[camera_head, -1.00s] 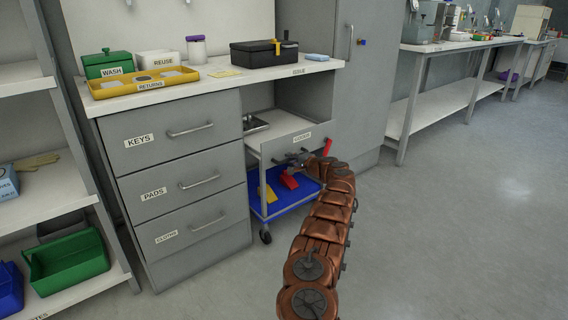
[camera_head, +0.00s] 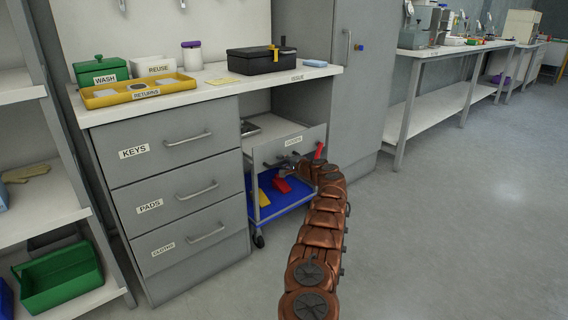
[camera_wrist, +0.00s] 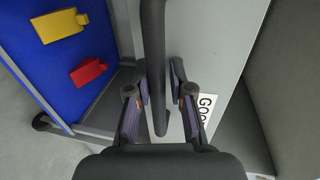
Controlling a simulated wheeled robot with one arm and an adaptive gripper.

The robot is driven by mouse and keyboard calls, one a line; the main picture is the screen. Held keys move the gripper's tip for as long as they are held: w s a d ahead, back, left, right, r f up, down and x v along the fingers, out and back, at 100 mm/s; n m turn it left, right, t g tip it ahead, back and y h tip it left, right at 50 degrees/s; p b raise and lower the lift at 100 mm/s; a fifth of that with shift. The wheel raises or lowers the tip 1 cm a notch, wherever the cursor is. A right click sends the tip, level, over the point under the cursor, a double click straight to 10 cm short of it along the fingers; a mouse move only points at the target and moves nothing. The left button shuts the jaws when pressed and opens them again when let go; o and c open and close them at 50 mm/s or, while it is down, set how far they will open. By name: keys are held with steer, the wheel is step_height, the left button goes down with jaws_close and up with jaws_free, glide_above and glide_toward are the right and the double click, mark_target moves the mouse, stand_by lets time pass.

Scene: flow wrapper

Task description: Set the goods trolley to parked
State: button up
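The goods trolley is a grey cart with a labelled grey front panel (camera_head: 305,149) and a blue lower tray (camera_head: 285,203). It stands in the bay under the bench, right of the drawers. A yellow item (camera_head: 263,198) and a red item (camera_head: 281,185) lie on the tray; both show in the wrist view. In the wrist view, my gripper (camera_wrist: 160,75) has a finger on either side of a dark handle bar (camera_wrist: 154,45) in front of the panel. A gap shows between bar and right finger. A red piece (camera_head: 319,151) stands at the panel's right end, partly behind my arm.
A drawer unit (camera_head: 178,182) stands left of the trolley, and a tall grey cabinet (camera_head: 355,110) right of it. The bench top (camera_head: 215,84) holds a yellow tray and boxes. Open floor (camera_head: 450,230) lies to the right.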

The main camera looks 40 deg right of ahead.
steer(key=o, duration=0.3)
steer(key=shift+a, duration=0.1)
steer(key=shift+s, duration=0.75)
steer(key=shift+s+r, duration=0.3)
steer(key=shift+s, duration=0.25)
steer(key=v, duration=0.9)
steer(key=shift+s+f, duration=0.1)
